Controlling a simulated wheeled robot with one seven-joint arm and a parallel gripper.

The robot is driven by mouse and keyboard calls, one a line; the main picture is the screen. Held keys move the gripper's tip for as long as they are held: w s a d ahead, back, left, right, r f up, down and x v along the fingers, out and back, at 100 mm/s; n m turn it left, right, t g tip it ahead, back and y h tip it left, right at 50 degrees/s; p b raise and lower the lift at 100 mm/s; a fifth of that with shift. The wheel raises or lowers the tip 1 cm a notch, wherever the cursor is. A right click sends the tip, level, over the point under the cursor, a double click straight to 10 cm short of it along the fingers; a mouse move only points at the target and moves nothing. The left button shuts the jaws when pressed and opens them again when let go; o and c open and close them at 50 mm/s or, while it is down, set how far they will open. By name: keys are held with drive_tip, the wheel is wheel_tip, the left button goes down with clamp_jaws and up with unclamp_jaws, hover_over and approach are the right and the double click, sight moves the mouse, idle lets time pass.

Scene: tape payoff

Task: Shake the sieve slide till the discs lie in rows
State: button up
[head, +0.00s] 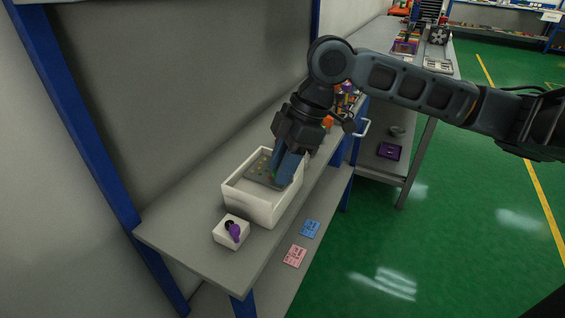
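A white open-topped box (249,204) stands on the grey shelf. A dark grey plate with rows of small light spots (257,166), which looks like the sieve slide, sits inside it near the top. My gripper (284,170) points down into the right side of the box, its blue fingers over the plate's right edge. I cannot tell whether they hold the plate or are open. A small green spot shows by the fingertips. The fingers hide the right part of the plate. Single discs are too small to make out.
A small white block with a black and purple part (236,231) stands in front of the box. A blue card (310,228) and a pink card (294,256) lie on the lower shelf. Coloured items crowd the shelf behind my wrist. The shelf's near end is clear.

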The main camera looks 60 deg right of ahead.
clamp_jaws()
drive_tip(key=shift+a, duration=0.1)
drive_tip(key=a, duration=0.2)
drive_tip(key=shift+a, duration=0.3)
drive_tip(key=shift+o, duration=1.6)
unclamp_jaws()
drive_tip(key=shift+d, duration=0.1)
drive_tip(key=v, duration=0.7)
drive_tip(key=shift+s+r+p, duration=0.2)
drive_tip(key=shift+r+p, duration=0.1)
drive_tip(key=shift+r, duration=0.05)
drive_tip(key=shift+d, duration=0.1)
